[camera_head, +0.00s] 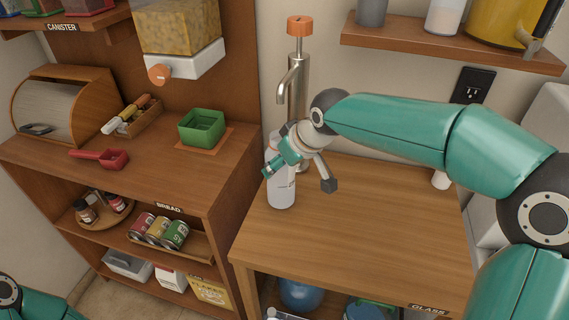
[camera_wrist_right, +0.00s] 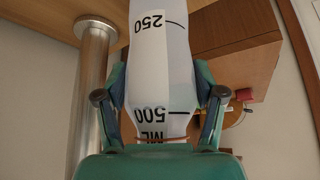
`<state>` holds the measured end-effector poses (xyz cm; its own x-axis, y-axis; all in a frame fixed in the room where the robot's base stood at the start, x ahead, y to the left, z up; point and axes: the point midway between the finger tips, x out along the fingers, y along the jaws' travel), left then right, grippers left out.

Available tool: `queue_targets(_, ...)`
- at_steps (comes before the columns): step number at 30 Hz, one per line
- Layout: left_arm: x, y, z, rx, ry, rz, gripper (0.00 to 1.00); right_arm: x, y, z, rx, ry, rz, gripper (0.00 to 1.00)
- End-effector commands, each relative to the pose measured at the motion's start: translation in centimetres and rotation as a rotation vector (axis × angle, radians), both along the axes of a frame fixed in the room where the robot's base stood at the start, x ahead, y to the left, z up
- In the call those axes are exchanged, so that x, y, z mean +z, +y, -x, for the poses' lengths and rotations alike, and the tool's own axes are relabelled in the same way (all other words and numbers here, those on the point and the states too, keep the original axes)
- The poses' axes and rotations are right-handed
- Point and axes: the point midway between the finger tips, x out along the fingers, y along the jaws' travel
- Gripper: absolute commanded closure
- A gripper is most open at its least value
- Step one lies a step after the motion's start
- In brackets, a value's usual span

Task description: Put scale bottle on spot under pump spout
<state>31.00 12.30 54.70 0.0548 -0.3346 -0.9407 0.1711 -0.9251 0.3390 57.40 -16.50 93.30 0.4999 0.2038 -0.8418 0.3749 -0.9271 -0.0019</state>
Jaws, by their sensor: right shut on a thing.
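The white scale bottle (camera_head: 282,192) is upright at the left of the wooden counter, in front of the steel pump (camera_head: 298,82) with its orange knob. The pump's spout (camera_head: 281,92) points down above the bottle area. My right gripper (camera_head: 298,178) is shut on the bottle's upper part. In the right wrist view, the bottle (camera_wrist_right: 163,70) shows 250 and 500 marks between the fingers of the gripper (camera_wrist_right: 160,112), beside the pump post (camera_wrist_right: 89,95). I cannot tell whether the bottle's base touches the counter. No marked spot is visible. My left gripper is out of view.
The counter (camera_head: 390,235) is clear to the right of the bottle, apart from a small white object at its back edge. A wooden cabinet (camera_head: 120,180) on the left holds a green box (camera_head: 202,127) and a red scoop (camera_head: 102,158). A shelf (camera_head: 450,50) hangs above.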

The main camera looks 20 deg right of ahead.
Motion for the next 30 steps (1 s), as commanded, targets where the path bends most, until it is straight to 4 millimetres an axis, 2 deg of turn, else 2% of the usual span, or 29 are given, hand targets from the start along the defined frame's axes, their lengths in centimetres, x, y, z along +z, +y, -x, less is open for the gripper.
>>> queue_targets(11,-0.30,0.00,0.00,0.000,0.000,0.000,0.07,-0.67,-0.02,0.02,0.000,-0.001,0.000,0.67)
queue_targets(12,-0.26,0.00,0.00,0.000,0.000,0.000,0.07,-0.63,-0.01,0.02,0.001,-0.001,0.000,0.28)
queue_targets(16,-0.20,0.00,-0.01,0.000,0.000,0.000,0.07,-0.59,-0.01,0.03,0.001,0.000,0.000,0.06)
queue_targets(26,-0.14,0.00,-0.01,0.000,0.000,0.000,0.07,-0.51,-0.01,0.02,0.001,0.000,0.000,0.06)
queue_targets(30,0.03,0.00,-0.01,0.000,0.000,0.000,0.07,0.13,-0.10,0.23,0.000,-0.003,0.000,0.06)
